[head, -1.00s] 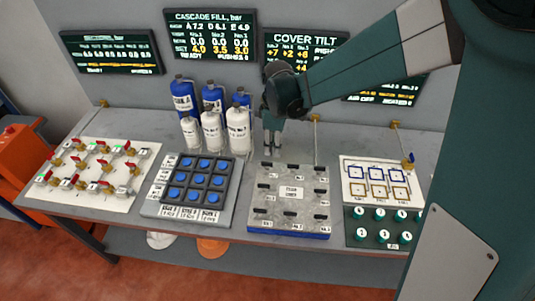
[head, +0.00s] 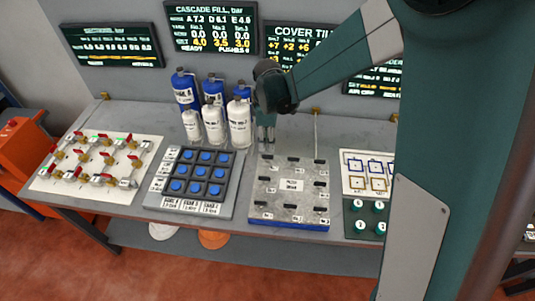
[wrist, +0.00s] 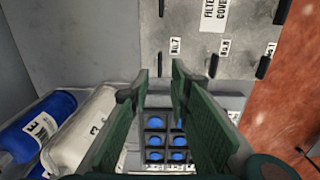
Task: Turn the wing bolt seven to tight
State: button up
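The filter cover (head: 306,173) is a grey plate on a blue base with black wing bolts around its edge; it also fills the top of the wrist view (wrist: 195,28). Wing bolt seven (wrist: 160,63) is a thin dark bar beside the label "No.7", seen between my fingers. My gripper (wrist: 161,72) is open, with its two green fingers on either side of the bolt and a gap to each. In the head view, my gripper (head: 266,148) points down over the cover's back left corner. Whether the fingertips have reached the bolt's height I cannot tell.
A blue-button pad (head: 203,212) lies left of the cover; blue and white bottles (head: 238,125) stand close behind it, left of my gripper. A valve board (head: 85,185) is far left. A panel with green knobs (head: 362,226) is at right, partly hidden by my arm.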

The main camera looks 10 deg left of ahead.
aim_at(268, 158)
jog(key=shift+f, duration=3.55)
grip_shut()
